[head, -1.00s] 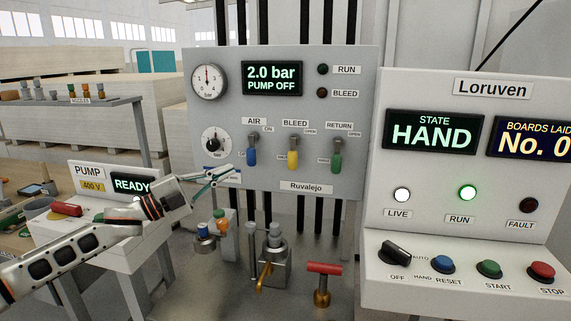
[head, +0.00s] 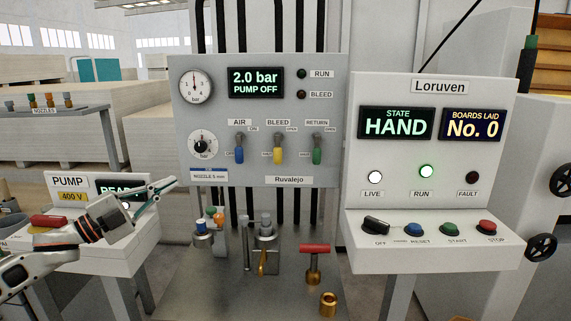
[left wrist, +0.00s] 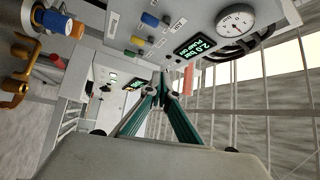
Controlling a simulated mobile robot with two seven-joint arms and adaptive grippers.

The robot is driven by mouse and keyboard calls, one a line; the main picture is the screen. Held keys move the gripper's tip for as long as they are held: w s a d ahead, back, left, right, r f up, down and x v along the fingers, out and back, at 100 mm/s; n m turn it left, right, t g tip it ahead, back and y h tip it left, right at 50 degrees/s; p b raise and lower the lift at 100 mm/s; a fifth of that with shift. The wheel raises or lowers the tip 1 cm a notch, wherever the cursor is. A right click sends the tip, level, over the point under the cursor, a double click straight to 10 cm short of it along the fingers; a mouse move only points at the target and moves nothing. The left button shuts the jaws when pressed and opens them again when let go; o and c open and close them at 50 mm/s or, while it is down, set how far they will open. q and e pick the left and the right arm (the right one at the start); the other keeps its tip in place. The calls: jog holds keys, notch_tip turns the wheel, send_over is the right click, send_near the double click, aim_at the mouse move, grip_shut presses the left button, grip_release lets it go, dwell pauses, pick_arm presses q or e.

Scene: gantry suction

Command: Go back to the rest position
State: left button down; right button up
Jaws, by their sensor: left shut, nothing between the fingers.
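My left gripper (head: 168,184) is in the head view, in front of the pump box at the left. It is shut and empty, its fingertips pointing right toward the lower left corner of the grey valve panel without visibly holding anything. In the left wrist view the same gripper (left wrist: 162,80) shows its two green-sided fingers meeting at the tips. The grey valve panel (head: 225,120) reads 2.0 bar and PUMP OFF. My right gripper is not in view.
The pump box (head: 67,182) stands under my left arm. The Loruven console (head: 400,180) stands at the right, showing HAND. A red-handled valve (head: 314,249) and a brass fitting (head: 328,303) are low in the middle. A nozzle shelf (head: 60,118) is at the left.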

pick_arm(q)
jog(key=s+d+f+n+y, duration=0.2)
jog(key=s+d+f+n, duration=0.15)
jog(key=f, duration=0.55)
jog(key=s+d+f+n+y, duration=0.1)
jog(key=s+d+f+n, duration=0.25)
jog(key=f, duration=0.65)
jog(key=s+d+f+n+y, duration=0.2)
jog(key=s+d+f+n, duration=0.15)
jog(key=f, duration=0.55)
jog(key=s+a+f+n+g+y, duration=0.2)
jog(key=s+f+n+y, duration=0.5)
jog(key=s+f, duration=1.5)
jog(key=s+n+g, duration=0.1)
jog(key=s+n, duration=0.1)
jog(key=shift+s+a+f+g, duration=0.2)
jog(key=shift+s+f+g, duration=0.1)
jog(key=shift+s+f, duration=0.05)
jog(key=shift+n, duration=0.25)
